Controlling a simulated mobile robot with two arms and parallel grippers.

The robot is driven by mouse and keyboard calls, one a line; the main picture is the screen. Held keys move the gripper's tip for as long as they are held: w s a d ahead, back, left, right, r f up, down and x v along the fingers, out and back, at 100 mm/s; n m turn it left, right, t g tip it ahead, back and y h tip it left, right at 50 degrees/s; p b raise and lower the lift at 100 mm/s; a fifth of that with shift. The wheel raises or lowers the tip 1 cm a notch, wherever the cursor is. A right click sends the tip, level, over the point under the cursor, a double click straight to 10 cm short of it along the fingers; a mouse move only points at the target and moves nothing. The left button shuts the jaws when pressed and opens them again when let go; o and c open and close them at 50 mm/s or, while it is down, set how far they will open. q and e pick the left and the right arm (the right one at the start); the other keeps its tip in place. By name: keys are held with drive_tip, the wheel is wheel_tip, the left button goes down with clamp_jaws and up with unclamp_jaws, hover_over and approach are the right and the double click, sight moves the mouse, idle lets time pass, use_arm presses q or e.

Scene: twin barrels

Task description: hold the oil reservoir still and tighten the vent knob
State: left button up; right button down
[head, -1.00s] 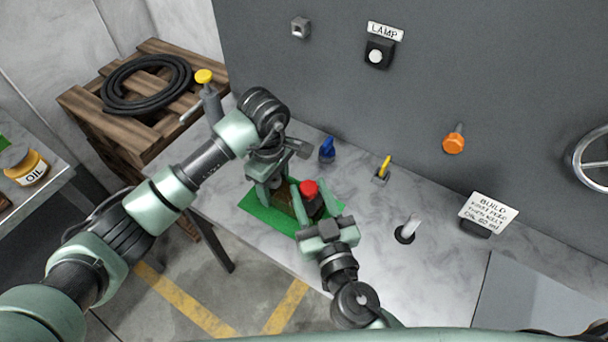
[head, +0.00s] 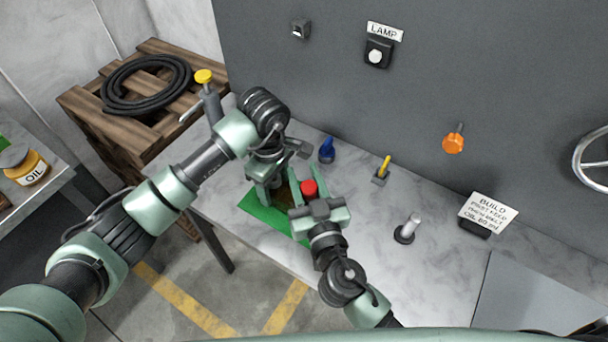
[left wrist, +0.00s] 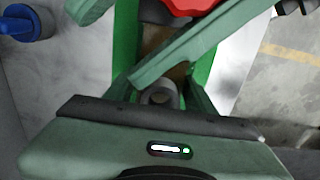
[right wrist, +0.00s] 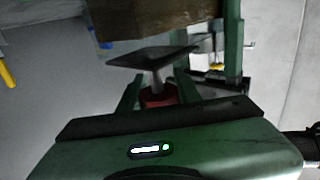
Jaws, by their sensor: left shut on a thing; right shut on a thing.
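The oil reservoir (head: 284,200), a brownish body, sits over a green mat (head: 258,212) near the bench's front edge. My left gripper (head: 271,193) is shut on it from the left and partly hides it. The red vent knob (head: 309,187) is on the reservoir's right side. My right gripper (head: 308,180) is shut on the knob, one finger on either side. In the right wrist view the knob (right wrist: 158,97) sits between the fingers, on a pale stem below a dark plate and the brown body (right wrist: 150,22). The left wrist view shows the knob (left wrist: 188,5) at its top edge.
Behind the grippers stand a blue valve (head: 327,150) and a yellow lever (head: 382,170). To the right are a white-tipped lever (head: 407,230) and a lettered sign (head: 487,212). An orange knob (head: 453,140) is on the wall. The bench between these is bare.

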drive_tip(key=m+h, duration=0.1)
drive_tip(key=h, duration=0.1)
drive_tip(key=m+h, duration=0.2)
drive_tip(key=h, duration=0.1)
drive_tip(key=shift+d+m+h, duration=0.3)
drive_tip(key=shift+d, duration=0.05)
drive_tip(key=shift+d+m+h, duration=0.25)
drive_tip(key=shift+m+h, duration=0.25)
drive_tip(key=shift+h, duration=0.3)
drive_tip(key=c, duration=1.3)
unclamp_jaws()
drive_tip(key=shift+o, duration=0.2)
drive_tip(key=shift+s, duration=0.1)
drive_tip(key=s+a, duration=0.2)
drive_tip(key=s, duration=0.9)
drive_tip(key=shift+s+a, duration=0.15)
drive_tip(key=shift+s, duration=0.15)
